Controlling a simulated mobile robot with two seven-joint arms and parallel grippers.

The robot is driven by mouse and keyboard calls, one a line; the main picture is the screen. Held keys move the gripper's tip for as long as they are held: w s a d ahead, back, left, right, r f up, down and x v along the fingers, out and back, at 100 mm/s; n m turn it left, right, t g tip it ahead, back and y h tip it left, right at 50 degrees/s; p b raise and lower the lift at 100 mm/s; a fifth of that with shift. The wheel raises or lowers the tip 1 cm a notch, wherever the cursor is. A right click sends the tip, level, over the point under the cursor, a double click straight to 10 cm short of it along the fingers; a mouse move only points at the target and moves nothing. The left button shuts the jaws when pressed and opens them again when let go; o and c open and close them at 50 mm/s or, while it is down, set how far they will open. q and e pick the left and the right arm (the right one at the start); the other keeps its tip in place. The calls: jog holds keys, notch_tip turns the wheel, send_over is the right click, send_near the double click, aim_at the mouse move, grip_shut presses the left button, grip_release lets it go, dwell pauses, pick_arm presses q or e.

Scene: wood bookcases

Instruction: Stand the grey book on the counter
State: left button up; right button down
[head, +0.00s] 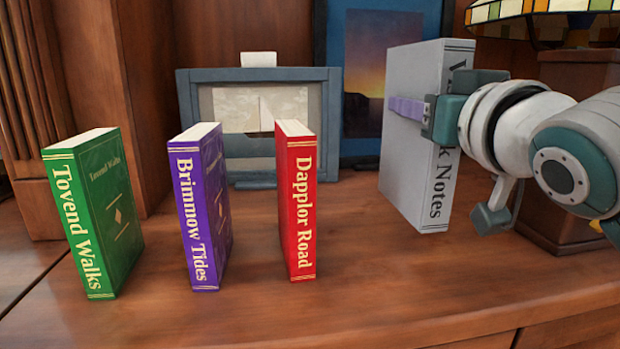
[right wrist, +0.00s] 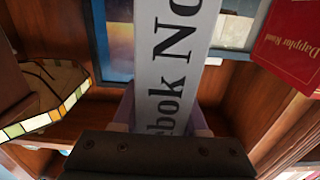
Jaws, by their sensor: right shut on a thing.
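The grey book (head: 408,150) is upright at the right of the head view, its spine with dark lettering facing me. My right gripper (head: 424,108) is shut on it at about mid-height, with a purple finger along its left cover. The other finger is hidden behind the spine side in the head view. In the right wrist view the book's spine (right wrist: 178,60) stands between the two fingers. The book's lower edge is at or just above the wooden counter (head: 350,285); I cannot tell whether it touches. My left gripper is not in view.
A green book (head: 95,215), a purple book (head: 200,210) and a red book (head: 297,205) stand upright to the left. Behind are a framed picture (head: 258,80) and a blue-framed sunset picture (head: 378,60). A stained-glass lamp (head: 545,8) is at right. The front counter is clear.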

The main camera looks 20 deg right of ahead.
aim_at(415, 159)
notch_tip(415, 159, down, 7)
jog(key=b, duration=0.2)
jog(key=shift+r+b, duration=0.2)
jog(key=shift+b, duration=0.2)
jog(key=shift+c, duration=2.2)
grip_release()
